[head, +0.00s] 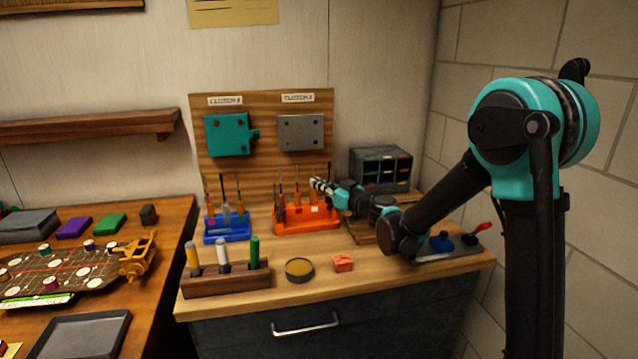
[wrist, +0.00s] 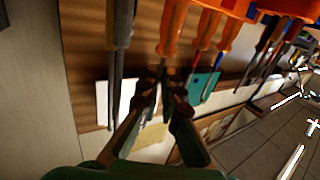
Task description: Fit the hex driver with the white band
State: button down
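Several drivers stand in the orange rack (head: 307,220), which also shows along the top of the wrist view (wrist: 232,8). A driver with an orange handle (wrist: 172,28) is close to my gripper there, its thin shaft running down toward the fingertips. I cannot make out which driver carries a white band. My gripper (head: 318,185) is beside the drivers above the orange rack. In the wrist view its fingertips (wrist: 164,92) are close together with a narrow dark gap. I cannot tell whether they touch the shaft.
A blue rack (head: 227,230) with drivers stands left of the orange one. Teal (head: 228,135) and grey (head: 301,132) boxes hang on the wooden backboard. A marker block (head: 225,282), round tin (head: 299,270) and red-orange block (head: 343,262) sit in front. A drawer cabinet (head: 381,169) stands behind right.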

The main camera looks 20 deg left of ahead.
jog(key=shift+f, duration=0.5)
jog(key=c, duration=1.6)
grip_release()
jog(key=shift+c, duration=0.2)
jog(key=v, duration=1.2)
jog(key=shift+d, duration=0.15)
